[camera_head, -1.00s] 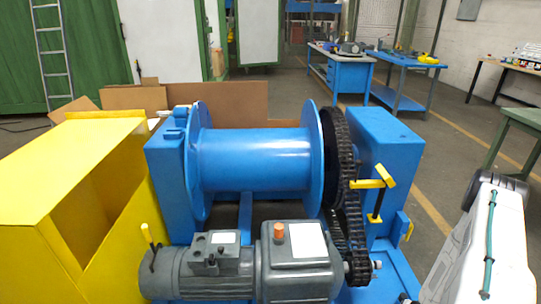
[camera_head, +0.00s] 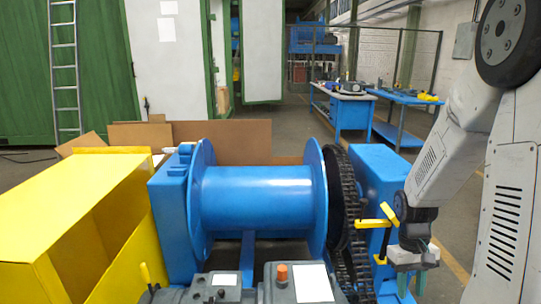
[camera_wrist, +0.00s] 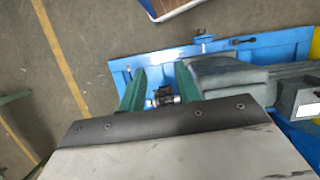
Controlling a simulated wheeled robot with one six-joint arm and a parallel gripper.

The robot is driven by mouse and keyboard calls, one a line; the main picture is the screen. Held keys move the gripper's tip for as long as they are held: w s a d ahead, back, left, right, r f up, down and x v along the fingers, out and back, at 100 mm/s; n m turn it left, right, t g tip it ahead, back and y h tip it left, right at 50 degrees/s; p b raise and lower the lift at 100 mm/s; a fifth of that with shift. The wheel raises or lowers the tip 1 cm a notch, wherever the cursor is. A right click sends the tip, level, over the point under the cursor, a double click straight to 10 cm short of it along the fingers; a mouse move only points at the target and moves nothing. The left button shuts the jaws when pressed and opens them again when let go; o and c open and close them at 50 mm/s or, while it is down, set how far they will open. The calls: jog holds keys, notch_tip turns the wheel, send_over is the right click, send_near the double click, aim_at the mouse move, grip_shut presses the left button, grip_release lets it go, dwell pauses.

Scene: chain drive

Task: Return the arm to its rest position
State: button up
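My arm stands at the right of the head view, bent over, with my gripper (camera_head: 412,286) hanging down beside the blue frame. Its two green fingers are apart. In the wrist view my gripper (camera_wrist: 160,70) also shows its fingers spread, with no object held; a motor shaft end (camera_wrist: 163,95) shows in the gap, and its distance from the fingers is hard to tell. The blue winch drum (camera_head: 257,199) and the dark chain (camera_head: 346,200) are left of the gripper. A yellow-handled clamp (camera_head: 382,228) on the frame is close to its left side.
The grey motor (camera_head: 300,285) lies in front of the drum. A yellow guard (camera_head: 70,215) stands at the left. Blue workbenches (camera_head: 345,108) are at the back.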

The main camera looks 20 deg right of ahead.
jog(key=s+a+r+t, duration=0.1)
jog(key=s+a+r, duration=0.2)
jog(key=a+r, duration=0.3)
jog(key=s+a+r+n+t, duration=0.1)
jog(key=s+a+r+t, duration=0.1)
jog(key=s+a+r, duration=0.2)
jog(key=s+a+r+n+t, duration=0.1)
jog(key=s+a+r, duration=0.2)
jog(key=a+r, duration=0.6)
notch_tip(320, 180, up, 3)
jog(key=shift+s+a+f+t, duration=0.1)
jog(key=shift+s+a+t, duration=0.25)
jog(key=shift+s+t, duration=0.05)
jog(key=shift+d, duration=0.1)
